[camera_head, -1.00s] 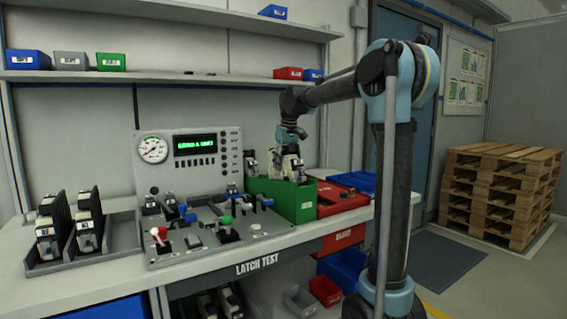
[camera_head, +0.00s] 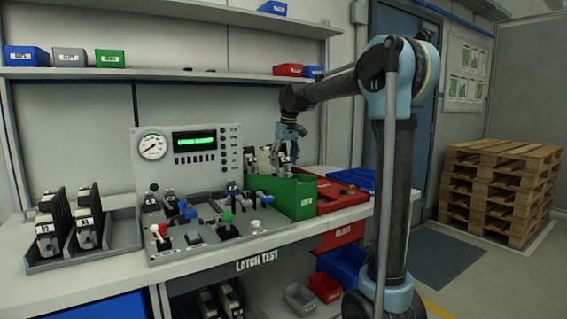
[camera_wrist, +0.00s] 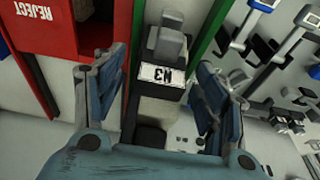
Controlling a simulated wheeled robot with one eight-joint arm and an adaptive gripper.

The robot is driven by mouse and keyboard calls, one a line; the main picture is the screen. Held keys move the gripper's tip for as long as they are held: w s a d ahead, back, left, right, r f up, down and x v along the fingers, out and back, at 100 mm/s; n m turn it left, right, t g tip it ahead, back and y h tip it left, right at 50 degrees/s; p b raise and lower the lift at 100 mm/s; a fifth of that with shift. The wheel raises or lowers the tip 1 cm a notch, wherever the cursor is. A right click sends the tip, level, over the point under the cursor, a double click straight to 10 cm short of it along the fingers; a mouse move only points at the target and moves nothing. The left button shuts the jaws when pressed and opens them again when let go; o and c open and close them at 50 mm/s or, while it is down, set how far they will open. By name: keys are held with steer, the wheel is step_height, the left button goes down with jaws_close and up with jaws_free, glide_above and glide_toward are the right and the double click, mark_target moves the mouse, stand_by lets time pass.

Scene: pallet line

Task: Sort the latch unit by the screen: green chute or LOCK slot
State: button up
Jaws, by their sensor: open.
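My gripper (camera_head: 287,146) is over the green chute (camera_head: 296,199), right of the test panel. In the wrist view my gripper (camera_wrist: 147,82) is open, with one blue finger on each side of a dark grey latch unit (camera_wrist: 166,45). The unit has a white label that appears upside down and reads like N3. It stands between the walls of the green chute (camera_wrist: 207,28). Latch units also show at the chute's top in the head view, partly hidden. The screen (camera_head: 195,140) shows green text too small to read. I cannot make out the LOCK slot.
The red reject bin (camera_head: 340,199) is right of the chute; its REJECT wall also shows in the wrist view (camera_wrist: 62,22). The test panel (camera_head: 205,235) has several levers and knobs. A grey rack (camera_head: 110,255) holds several units at the left.

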steer(key=v, duration=1.2)
steer(key=shift+f, duration=0.1)
stand_by(0.8)
steer(key=s+d+f+m, duration=0.2)
steer(key=s+d+f, duration=0.5)
steer(key=s+d, duration=0.2)
steer(key=s+d+f+m, duration=0.1)
steer(key=s+d+f, duration=0.3)
steer(key=s+f, duration=0.5)
steer(key=s+d+f+m+h, duration=0.1)
steer(key=s+d+f, duration=0.3)
steer(key=s+f, duration=0.6)
steer(key=s+d+f+m, duration=0.2)
steer(key=s+d+f, duration=0.2)
steer(key=s+f, duration=0.5)
step_height(320, 180, down, 4)
steer(key=shift+s+d+f+m, duration=0.1)
steer(key=shift+s+d+m, duration=0.2)
steer(key=shift+d, duration=0.05)
steer(key=shift+w, duration=0.1)
steer(key=shift+w+f, duration=0.2)
steer(key=shift+w, duration=0.15)
